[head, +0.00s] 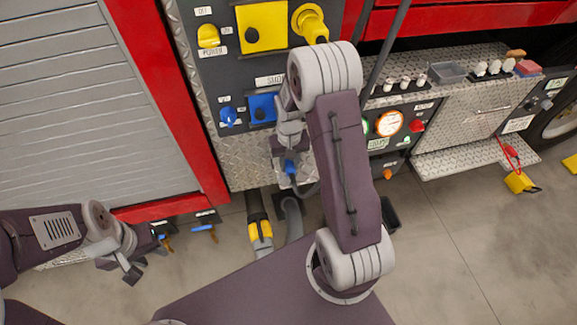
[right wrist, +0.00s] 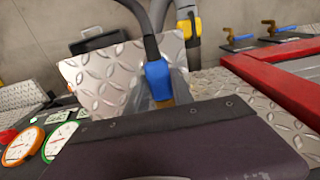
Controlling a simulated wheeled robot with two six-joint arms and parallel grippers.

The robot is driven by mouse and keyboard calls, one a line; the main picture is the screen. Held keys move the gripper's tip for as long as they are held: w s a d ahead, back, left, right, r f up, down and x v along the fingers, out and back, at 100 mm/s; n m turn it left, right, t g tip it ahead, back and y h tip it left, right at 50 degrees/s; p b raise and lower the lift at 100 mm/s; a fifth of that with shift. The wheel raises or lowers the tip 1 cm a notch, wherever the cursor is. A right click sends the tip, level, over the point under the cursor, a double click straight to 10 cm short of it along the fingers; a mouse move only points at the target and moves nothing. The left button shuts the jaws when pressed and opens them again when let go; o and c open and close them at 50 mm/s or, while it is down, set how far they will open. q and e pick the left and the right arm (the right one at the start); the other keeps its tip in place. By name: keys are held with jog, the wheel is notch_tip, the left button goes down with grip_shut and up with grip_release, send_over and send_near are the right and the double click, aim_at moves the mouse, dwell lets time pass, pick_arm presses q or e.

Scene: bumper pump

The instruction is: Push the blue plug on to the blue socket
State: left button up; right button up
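The blue plug (head: 290,168) is low at the panel's front, with a dark hose at its lower end. It also shows in the right wrist view (right wrist: 157,80), with a brass-coloured tip, against a diamond-plate surface. The blue socket (head: 262,108) is on the dark panel above it, partly hidden by my right arm. My right gripper (head: 284,146) is just above the plug. Its fingers are too hidden to tell whether they touch or hold it. My left gripper (head: 128,268) is at the lower left, away from the panel, with its fingers apart and nothing seen between them.
A blue knob (head: 228,116) is left of the blue socket. A yellow socket (head: 262,26) and yellow fitting (head: 310,22) are above. A yellow-banded hose (head: 260,230) stands below. Gauges (head: 389,123) are right of my arm.

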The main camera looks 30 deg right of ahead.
aim_at(289, 163)
grip_shut()
notch_tip(289, 163, up, 6)
jog(key=p, duration=0.6)
jog(key=shift+r, duration=0.1)
